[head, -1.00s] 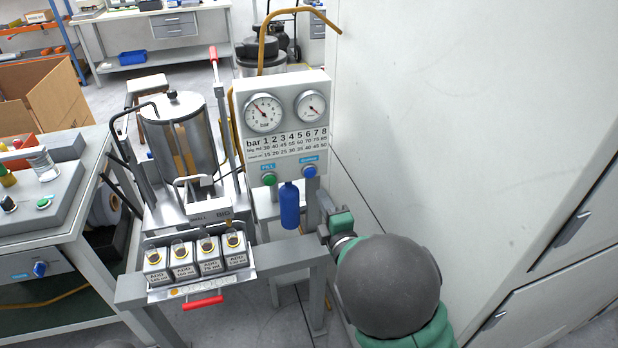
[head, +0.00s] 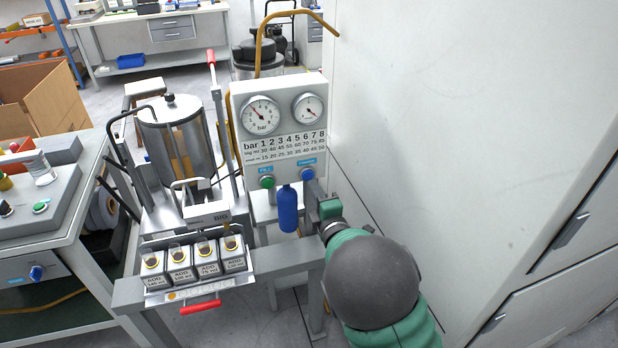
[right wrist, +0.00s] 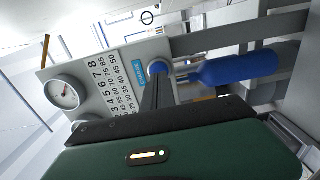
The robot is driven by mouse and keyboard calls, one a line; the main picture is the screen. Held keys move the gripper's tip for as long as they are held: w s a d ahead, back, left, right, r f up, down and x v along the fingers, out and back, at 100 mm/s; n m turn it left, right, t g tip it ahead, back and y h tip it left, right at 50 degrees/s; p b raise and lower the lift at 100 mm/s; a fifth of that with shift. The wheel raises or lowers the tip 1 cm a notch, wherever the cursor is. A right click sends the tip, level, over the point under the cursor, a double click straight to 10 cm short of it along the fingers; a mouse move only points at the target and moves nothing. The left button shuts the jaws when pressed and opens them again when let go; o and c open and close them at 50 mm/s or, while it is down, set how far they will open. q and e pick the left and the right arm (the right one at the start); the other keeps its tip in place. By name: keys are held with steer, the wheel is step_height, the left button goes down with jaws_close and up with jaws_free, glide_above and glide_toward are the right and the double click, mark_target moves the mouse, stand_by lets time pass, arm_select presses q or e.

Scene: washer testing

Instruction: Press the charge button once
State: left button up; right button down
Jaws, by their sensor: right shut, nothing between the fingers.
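The blue charge button (head: 307,174) sits at the lower right of the grey gauge panel (head: 236,130), under a blue label. In the right wrist view the button (right wrist: 157,67) shows just beyond my fingertips, beside its blue label (right wrist: 117,51). My right gripper (head: 312,184) is shut and empty, its fingers raised just below the button in the head view. In the right wrist view the shut fingers (right wrist: 156,80) point at the button and overlap its edge; whether they touch it I cannot tell. My left gripper is not in view.
A green fill button (head: 267,182) is left of the charge button. A blue cylinder (head: 288,210) hangs below the panel, close to my right gripper. A white cabinet wall (head: 430,120) stands on the right. A metal tank (head: 177,140) stands on the left.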

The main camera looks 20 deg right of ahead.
steer(key=shift+w, duration=1.3)
steer(key=s, duration=0.7)
steer(key=shift+s+d, duration=0.1)
steer(key=shift+s, duration=2.9)
